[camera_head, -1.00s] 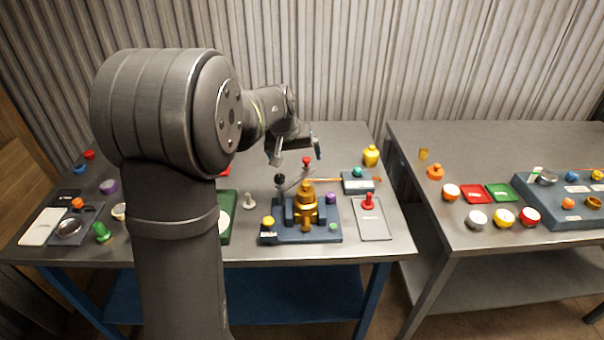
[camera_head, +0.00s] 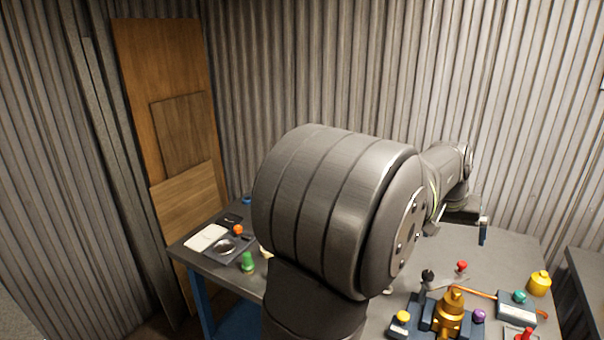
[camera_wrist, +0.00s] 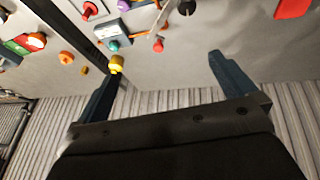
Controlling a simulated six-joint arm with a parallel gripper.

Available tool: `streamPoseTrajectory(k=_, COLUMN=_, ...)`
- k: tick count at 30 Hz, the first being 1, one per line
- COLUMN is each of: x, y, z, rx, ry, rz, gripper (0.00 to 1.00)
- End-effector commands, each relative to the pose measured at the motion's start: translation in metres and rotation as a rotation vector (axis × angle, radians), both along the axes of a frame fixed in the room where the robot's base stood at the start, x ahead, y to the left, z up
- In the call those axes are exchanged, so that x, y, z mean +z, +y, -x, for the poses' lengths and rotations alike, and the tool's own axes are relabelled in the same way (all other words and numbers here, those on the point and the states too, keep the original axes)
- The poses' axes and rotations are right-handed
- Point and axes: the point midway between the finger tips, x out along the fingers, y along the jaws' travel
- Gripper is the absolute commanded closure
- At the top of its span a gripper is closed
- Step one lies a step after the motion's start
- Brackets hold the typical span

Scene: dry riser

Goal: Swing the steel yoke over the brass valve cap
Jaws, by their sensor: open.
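The brass valve cap (camera_head: 450,312) stands upright on a blue fixture (camera_head: 418,325) near the bottom of the head view. Behind it, a thin steel piece (camera_head: 449,281), likely the yoke, lies between a black knob (camera_head: 428,275) and a red knob (camera_head: 462,266). It is not over the cap. My gripper (camera_head: 458,236) is open and empty, above and behind the red knob. In the wrist view, my gripper (camera_wrist: 162,68) has its fingers wide apart. The red knob (camera_wrist: 158,45) shows between them, not touching, and the black knob (camera_wrist: 187,7) is at the top edge.
A yellow bottle (camera_head: 540,283) and a blue-grey box with a teal knob (camera_head: 519,297) stand right of the fixture. A purple knob (camera_head: 479,316) is beside the cap. My arm hides the bench's middle. A green piece (camera_head: 248,263) and a tray are at left.

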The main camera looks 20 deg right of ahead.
Motion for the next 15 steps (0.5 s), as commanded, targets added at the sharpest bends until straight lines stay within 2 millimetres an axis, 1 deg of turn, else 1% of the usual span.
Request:
streamPoseTrajectory(k=1, x=0.000, y=0.000, z=0.000, rx=0.000, ry=0.000, rz=0.000, gripper=0.04)
streamPoseTrajectory(k=2, x=0.000, y=-0.001, z=0.000, rx=-0.001, ry=-0.001, rz=-0.001, gripper=0.10)
streamPoseTrajectory(k=3, x=0.000, y=-0.004, z=0.001, rx=0.000, ry=-0.005, rz=-0.006, gripper=0.18)
streamPoseTrajectory(k=5, x=0.002, y=-0.012, z=0.003, rx=0.003, ry=-0.022, rz=-0.021, gripper=0.29)
streamPoseTrajectory(k=6, x=0.004, y=-0.021, z=0.006, rx=0.007, ry=-0.040, rz=-0.036, gripper=0.37)
streamPoseTrajectory(k=9, x=0.010, y=-0.042, z=0.011, rx=0.030, ry=-0.092, rz=-0.073, gripper=0.56)
streamPoseTrajectory(k=12, x=0.016, y=-0.057, z=0.014, rx=0.054, ry=-0.136, rz=-0.094, gripper=0.56)
streamPoseTrajectory(k=15, x=0.015, y=-0.064, z=0.014, rx=0.069, ry=-0.156, rz=-0.103, gripper=0.56)
